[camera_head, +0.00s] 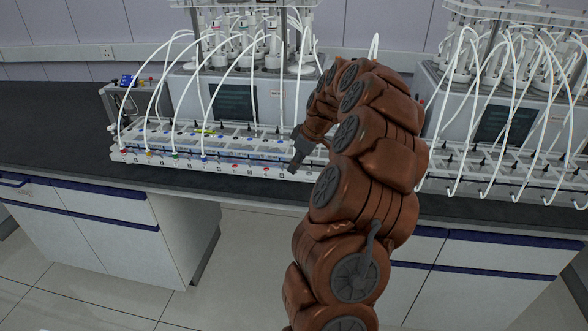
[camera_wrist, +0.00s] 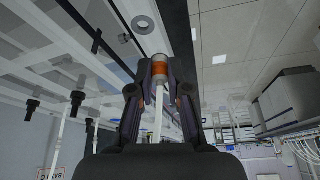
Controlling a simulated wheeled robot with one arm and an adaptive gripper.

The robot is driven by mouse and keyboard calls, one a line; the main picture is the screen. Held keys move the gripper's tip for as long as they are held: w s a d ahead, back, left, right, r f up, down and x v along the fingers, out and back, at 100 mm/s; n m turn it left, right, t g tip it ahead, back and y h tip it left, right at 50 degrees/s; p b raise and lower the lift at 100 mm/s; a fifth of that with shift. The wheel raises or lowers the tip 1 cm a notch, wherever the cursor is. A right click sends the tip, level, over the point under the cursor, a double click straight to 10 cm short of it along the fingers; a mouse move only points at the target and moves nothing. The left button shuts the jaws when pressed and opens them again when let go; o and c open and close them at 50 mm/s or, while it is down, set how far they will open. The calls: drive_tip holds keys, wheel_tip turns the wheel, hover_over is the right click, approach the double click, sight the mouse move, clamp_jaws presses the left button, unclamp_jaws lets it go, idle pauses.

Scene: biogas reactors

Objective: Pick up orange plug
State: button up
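The orange plug (camera_wrist: 160,71) shows in the wrist view between the tips of my gripper (camera_wrist: 161,82). It has an orange band and a pale end, and a white tube (camera_wrist: 158,112) runs back from it between the fingers. Both fingers appear to touch the plug's sides, so my gripper looks shut on it. In the head view my gripper (camera_head: 297,165) is at the front strip of the left reactor unit (camera_head: 175,164). The plug cannot be made out there.
A grey ring (camera_wrist: 142,25) lies just beyond the plug in the wrist view. White tubes (camera_head: 215,90) arch over the left unit. A second reactor unit (camera_head: 470,180) with many tubes stands on the right. The dark bench (camera_head: 60,125) is clear at left.

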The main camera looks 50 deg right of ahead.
drive_tip(key=shift+c, duration=0.8)
drive_tip(key=shift+r, duration=0.1)
drive_tip(key=shift+r+b, duration=0.65)
drive_tip(key=shift+r, duration=1)
drive_tip(key=s+a+r+b, duration=0.1)
drive_tip(key=s+a+b, duration=0.2)
drive_tip(key=s+a, duration=0.6)
drive_tip(key=a, duration=0.4)
drive_tip(key=shift+r+b, duration=0.25)
drive_tip(key=shift+b, duration=0.05)
drive_tip(key=shift+a+r, duration=0.1)
drive_tip(key=shift+r, duration=1.45)
drive_tip(key=shift+r, duration=0.9)
